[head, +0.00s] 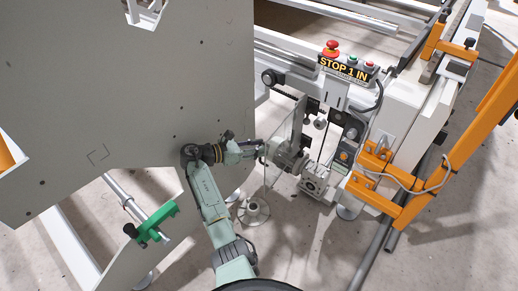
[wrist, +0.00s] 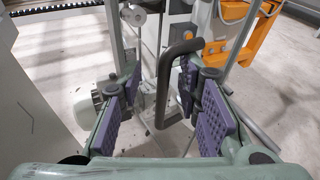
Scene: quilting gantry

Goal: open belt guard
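A dark grey bar handle (wrist: 178,75), bent at its top, stands between the fingers of my gripper (wrist: 160,105) in the wrist view. The purple finger pads are spread wide, with a gap on the left side of the handle; the right pad is nearer to it. I cannot tell whether that pad touches the handle. In the head view my gripper (head: 262,149) is at the right edge of the big grey panel, just left of the motor (head: 290,160). The guard's outline is hard to make out, and the handle is largely hidden there.
A big grey panel (head: 110,90) fills the left. An orange frame (head: 420,195) with cables stands at the right. A control box (head: 345,68) with a red stop button sits on the white gantry beam. A green clamp (head: 155,222) is at lower left. Concrete floor shows below.

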